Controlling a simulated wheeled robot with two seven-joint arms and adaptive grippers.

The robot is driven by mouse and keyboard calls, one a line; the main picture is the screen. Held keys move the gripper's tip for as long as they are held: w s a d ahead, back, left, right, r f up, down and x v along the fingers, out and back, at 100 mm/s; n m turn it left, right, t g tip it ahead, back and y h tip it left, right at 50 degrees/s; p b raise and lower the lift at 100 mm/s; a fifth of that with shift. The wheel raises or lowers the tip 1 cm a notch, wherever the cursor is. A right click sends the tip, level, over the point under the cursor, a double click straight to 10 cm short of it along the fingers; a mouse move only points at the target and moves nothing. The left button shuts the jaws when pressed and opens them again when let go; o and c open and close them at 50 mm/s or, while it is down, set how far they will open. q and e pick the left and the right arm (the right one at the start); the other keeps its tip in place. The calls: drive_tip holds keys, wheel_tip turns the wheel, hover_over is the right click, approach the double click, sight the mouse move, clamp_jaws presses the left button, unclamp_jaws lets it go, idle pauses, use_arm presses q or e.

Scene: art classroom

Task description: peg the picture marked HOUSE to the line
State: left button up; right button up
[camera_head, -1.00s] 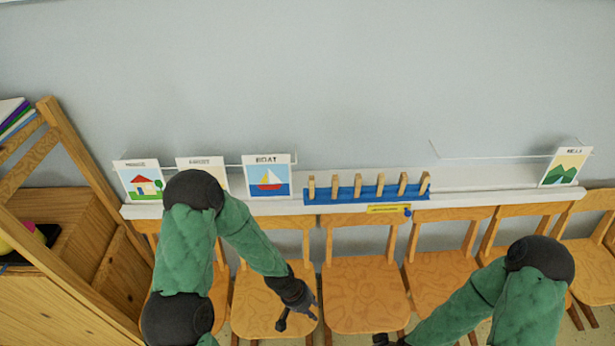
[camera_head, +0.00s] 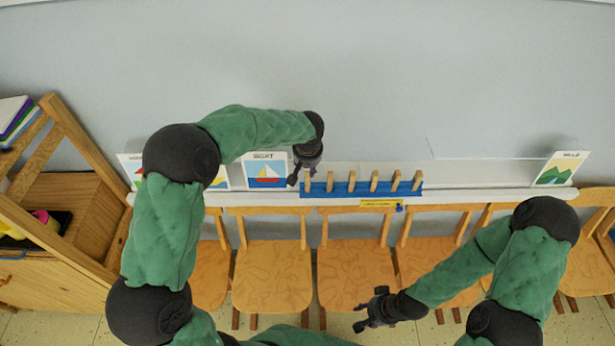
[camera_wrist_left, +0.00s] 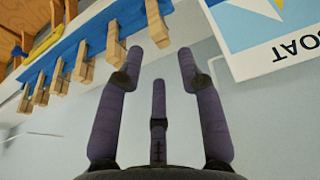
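The HOUSE picture (camera_head: 137,173) stands at the far left of the white ledge, mostly hidden behind my left arm. Several wooden pegs (camera_head: 374,181) stand upright in a blue rack (camera_head: 345,192) on the ledge. My left gripper (camera_head: 296,181) is open and empty just left of the rack. In the left wrist view, the end peg (camera_wrist_left: 157,24) shows between and beyond its spread fingers. My right gripper (camera_head: 361,320) is low in front of the chairs, open and empty. A thin pale line (camera_head: 500,157) shows above the ledge at the right.
The BOAT picture (camera_head: 266,172) stands close beside my left gripper and also shows in the left wrist view (camera_wrist_left: 262,35). A hills picture (camera_head: 558,170) stands at the far right. A yellow item (camera_head: 380,204) lies by the rack. Chairs (camera_head: 271,277) line the front.

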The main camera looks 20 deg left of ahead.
sight(307, 175)
use_arm(q)
drive_tip(key=b+x, duration=0.4)
drive_tip(key=x, duration=0.4)
drive_tip(key=shift+f, duration=0.1)
drive_tip(key=shift+b+x, duration=0.6)
drive_tip(key=shift+x, duration=0.15)
drive_tip(key=c, duration=0.6)
drive_tip(key=shift+w, duration=0.1)
drive_tip(key=shift+r+p, duration=1.45)
drive_tip(key=shift+r, duration=1.7)
drive_tip(key=shift+s+d+r+b, duration=0.15)
drive_tip(key=shift+s+d+b, duration=0.15)
drive_tip(key=shift+s, duration=0.5)
drive_tip(key=shift+s+d+r+b, duration=0.2)
drive_tip(key=shift+s+b, duration=0.1)
drive_tip(key=shift+s, duration=0.55)
drive_tip(key=shift+s+d+r+b, duration=0.2)
drive_tip(key=shift+s+b, duration=0.1)
drive_tip(key=shift+s, duration=0.5)
